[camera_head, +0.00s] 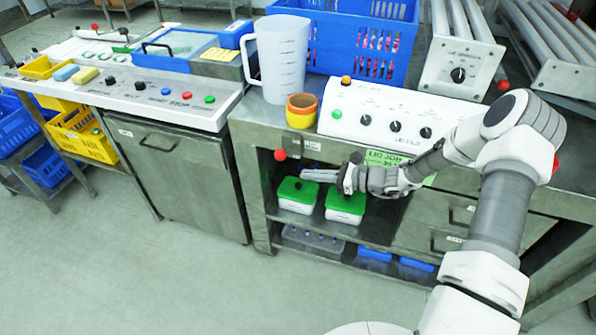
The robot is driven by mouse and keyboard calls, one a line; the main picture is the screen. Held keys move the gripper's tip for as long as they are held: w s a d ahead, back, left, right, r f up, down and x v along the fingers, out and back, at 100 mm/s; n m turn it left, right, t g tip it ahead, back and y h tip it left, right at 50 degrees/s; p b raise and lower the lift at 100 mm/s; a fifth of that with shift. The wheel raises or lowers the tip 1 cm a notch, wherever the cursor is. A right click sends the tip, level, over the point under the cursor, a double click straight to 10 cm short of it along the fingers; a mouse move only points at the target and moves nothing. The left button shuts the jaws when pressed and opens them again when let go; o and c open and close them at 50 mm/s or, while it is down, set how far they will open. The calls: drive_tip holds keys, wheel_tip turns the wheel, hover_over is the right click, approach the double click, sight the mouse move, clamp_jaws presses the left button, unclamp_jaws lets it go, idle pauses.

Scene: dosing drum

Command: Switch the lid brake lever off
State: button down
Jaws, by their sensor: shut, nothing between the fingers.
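A lever's red ball knob (280,155) shows at the front edge of the steel bench, left of a small label plate (312,146). The label is too small to read, so I cannot tell for certain that this is the lid brake lever. My gripper (306,174) is shut and empty, pointing left. In the picture its tips are a little right of and below the red knob, with a visible gap. The lever's shaft and its position are not clear. Another red knob (556,163) shows at the right, partly behind my arm.
A white control box (390,117) with dark knobs, an orange-yellow cup (301,110) and a clear jug (281,60) stand on the bench. Green-lidded tubs (345,204) sit on the shelf below my gripper. The floor (150,270) in front is clear.

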drive_tip(key=v, duration=0.7)
drive_tip(key=shift+w, duration=0.15)
drive_tip(key=s+d+r+n+h+p, duration=0.1)
drive_tip(key=s+r+n+h+p, duration=0.3)
drive_tip(key=r, duration=1.3)
drive_tip(key=s+d+r+n+h+p, duration=0.1)
drive_tip(key=s+r+n+h+p, duration=0.2)
drive_tip(key=s+r+n+h, duration=0.7)
drive_tip(key=s+r+n, duration=0.7)
drive_tip(key=s, duration=0.6)
drive_tip(key=shift+d+r+n+p, duration=0.3)
drive_tip(key=shift+d+r+p, duration=0.05)
drive_tip(key=shift+d+r, duration=0.05)
drive_tip(key=shift+s+d, duration=0.1)
drive_tip(key=shift+s, duration=0.05)
